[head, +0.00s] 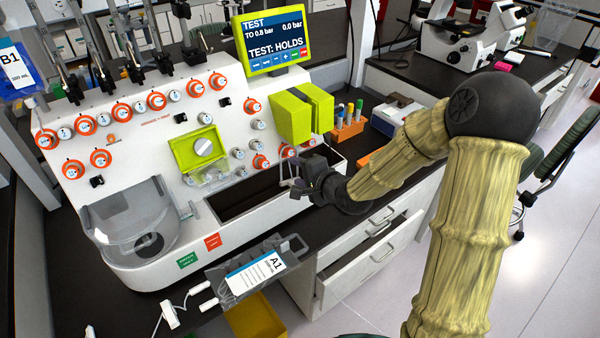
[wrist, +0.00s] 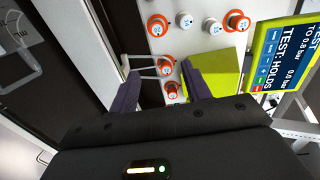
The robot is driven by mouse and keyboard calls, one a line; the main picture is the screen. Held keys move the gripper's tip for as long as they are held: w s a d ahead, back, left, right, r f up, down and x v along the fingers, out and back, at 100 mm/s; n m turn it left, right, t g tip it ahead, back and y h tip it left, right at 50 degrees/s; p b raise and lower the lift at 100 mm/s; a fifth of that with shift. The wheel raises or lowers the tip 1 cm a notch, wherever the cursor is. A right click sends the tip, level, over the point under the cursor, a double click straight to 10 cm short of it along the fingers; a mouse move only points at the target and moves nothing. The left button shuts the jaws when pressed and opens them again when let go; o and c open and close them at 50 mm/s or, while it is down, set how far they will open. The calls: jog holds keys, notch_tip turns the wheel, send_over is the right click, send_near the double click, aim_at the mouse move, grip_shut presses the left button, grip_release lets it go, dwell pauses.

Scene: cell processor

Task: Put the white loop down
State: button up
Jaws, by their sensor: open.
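My gripper (head: 302,187) is at the front of the white machine, over the right part of its dark trough. In the wrist view its two purple fingers (wrist: 162,84) are apart. A thin white loop (head: 283,171) shows just beyond the fingertips; in the wrist view its pale bars (wrist: 148,57) span the gap between the fingers. I cannot tell whether it touches a finger or what it rests on. A second pale loop-like outline (wrist: 22,70) shows in the dark area at the left of the wrist view.
The machine (head: 140,130) carries several orange-ringed knobs. Yellow-green blocks (head: 303,112) stand just above my gripper, and a screen (head: 270,38) reads "TEST: HOLDS". A tube rack (head: 347,132) is to the right. The dark trough (head: 245,196) has bare room left of the gripper.

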jog(key=s+d+n+g+h, duration=0.3)
jog(key=s+d+n+g, duration=0.1)
jog(key=s, duration=0.7)
jog(key=s+d+n+g+h, duration=0.4)
jog(key=s+d+n, duration=0.3)
jog(key=s+d, duration=0.2)
jog(key=s, duration=0.2)
jog(key=shift+s+f+g, duration=0.25)
jog(key=shift+s+g, duration=0.05)
jog(key=shift+c, duration=1.3)
